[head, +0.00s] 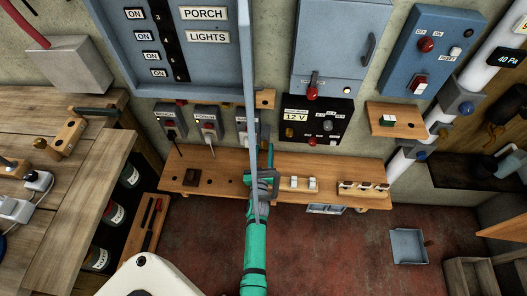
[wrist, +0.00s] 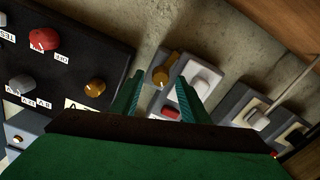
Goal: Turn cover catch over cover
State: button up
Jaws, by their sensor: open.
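A long blue-grey strip (head: 249,70), seen edge-on, may be the swung-out cover; I cannot tell for sure. My green gripper (head: 264,160) reaches up to the wall below the switches. In the wrist view its fingers (wrist: 158,95) are apart, with nothing held between them. The catch is just beyond the fingertips.
A black 12 V box (head: 318,118) with knobs is right of the switches. A wooden shelf (head: 220,165) runs below. A grey box (head: 338,45) with a red knob hangs above. A wooden bench (head: 60,170) stands left. The red floor (head: 330,250) is mostly open.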

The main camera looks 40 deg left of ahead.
jog(key=shift+c, duration=0.2)
jog(key=shift+s+a, duration=0.1)
grip_shut()
jog(key=shift+m, duration=0.4)
jog(key=m, duration=0.3)
jog(key=shift+m, duration=0.3)
jog(key=m, duration=0.3)
jog(key=shift+m, duration=0.4)
jog(key=m, duration=0.4)
jog(key=shift+d+f, duration=0.1)
jog(key=shift+d, duration=0.1)
jog(key=shift+m, duration=1.8)
